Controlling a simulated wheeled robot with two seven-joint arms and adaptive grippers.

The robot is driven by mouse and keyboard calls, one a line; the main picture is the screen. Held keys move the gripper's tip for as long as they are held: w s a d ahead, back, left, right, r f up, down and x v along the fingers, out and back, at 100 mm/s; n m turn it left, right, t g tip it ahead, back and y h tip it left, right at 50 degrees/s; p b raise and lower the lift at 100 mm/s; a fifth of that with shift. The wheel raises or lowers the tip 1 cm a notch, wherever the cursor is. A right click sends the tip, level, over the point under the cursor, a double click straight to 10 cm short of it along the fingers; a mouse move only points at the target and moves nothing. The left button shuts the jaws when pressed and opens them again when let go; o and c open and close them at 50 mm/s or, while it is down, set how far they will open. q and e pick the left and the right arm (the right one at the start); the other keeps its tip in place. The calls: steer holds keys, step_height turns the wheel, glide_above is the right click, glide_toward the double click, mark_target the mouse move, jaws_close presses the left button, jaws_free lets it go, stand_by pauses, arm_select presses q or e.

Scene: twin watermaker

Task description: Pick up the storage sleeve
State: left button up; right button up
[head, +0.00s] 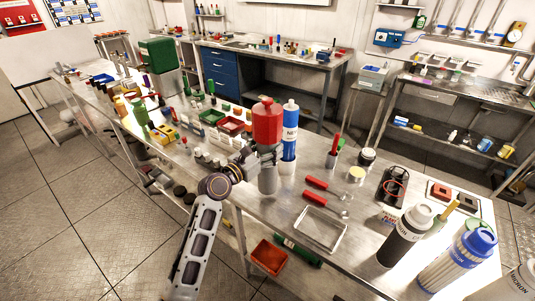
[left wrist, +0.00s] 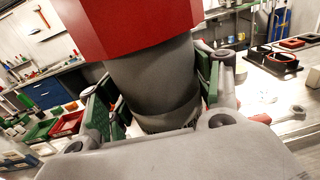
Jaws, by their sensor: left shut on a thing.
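The storage sleeve, a grey cylinder with a large red cap (head: 267,122), stands upright near the middle of the head view. My left gripper (head: 262,156) is shut around its grey body. In the left wrist view, the green finger pads of the left gripper (left wrist: 158,108) press on both sides of the grey body (left wrist: 155,75), under the red cap. The sleeve's lower end shows below the gripper in the head view; I cannot tell whether it touches the bench. My right gripper is not in view.
A blue and white bottle (head: 290,135) stands close behind the sleeve. On the steel bench are a shallow metal tray (head: 320,229), red-handled tools (head: 323,188), a black bottle (head: 405,236) and a blue-capped cartridge (head: 460,255). Small trays and bottles crowd the left part.

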arm_select(q)
step_height(320, 180, up, 7)
steer(key=shift+f+p, duration=0.1)
steer(key=shift+p, duration=0.3)
stand_by(0.5)
